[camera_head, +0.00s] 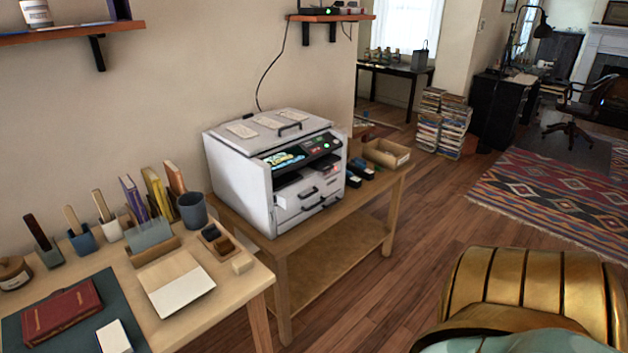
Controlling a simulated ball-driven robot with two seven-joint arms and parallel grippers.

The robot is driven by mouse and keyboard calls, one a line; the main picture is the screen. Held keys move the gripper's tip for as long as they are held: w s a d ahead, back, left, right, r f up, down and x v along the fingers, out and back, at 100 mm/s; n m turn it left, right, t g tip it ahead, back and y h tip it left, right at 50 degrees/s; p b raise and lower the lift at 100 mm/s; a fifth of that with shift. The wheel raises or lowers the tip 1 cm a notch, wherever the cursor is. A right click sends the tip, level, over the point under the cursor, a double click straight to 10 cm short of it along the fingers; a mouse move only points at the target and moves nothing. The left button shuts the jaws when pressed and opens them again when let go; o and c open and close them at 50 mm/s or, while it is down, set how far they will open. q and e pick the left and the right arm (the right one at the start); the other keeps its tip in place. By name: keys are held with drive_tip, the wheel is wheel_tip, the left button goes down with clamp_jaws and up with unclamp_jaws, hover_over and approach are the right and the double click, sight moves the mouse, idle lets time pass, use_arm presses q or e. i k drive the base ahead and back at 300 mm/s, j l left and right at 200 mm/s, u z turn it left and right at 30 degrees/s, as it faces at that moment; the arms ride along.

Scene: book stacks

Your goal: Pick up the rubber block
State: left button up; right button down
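A small cream block (243,264), which looks like the rubber block, lies near the right edge of the light wooden table (226,294). It sits just right of a small wooden tray (217,241) holding dark pieces. A white block-like piece (114,337) lies on the dark green mat (133,314) at the lower left, and I cannot tell its material. Neither of my grippers is in view.
A dark red book (62,310), pale paper (182,287), a grey cup (192,210) and upright holders crowd the table. A white printer (235,184) stands on a wooden bench behind. A gold ribbed chair-like shape (530,280) fills the lower right; wooden floor lies between.

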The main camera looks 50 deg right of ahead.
sight(242, 264)
drive_tip(key=z, duration=1.15)
drive_tip(key=u, duration=1.85)
drive_tip(key=z, duration=1.75)
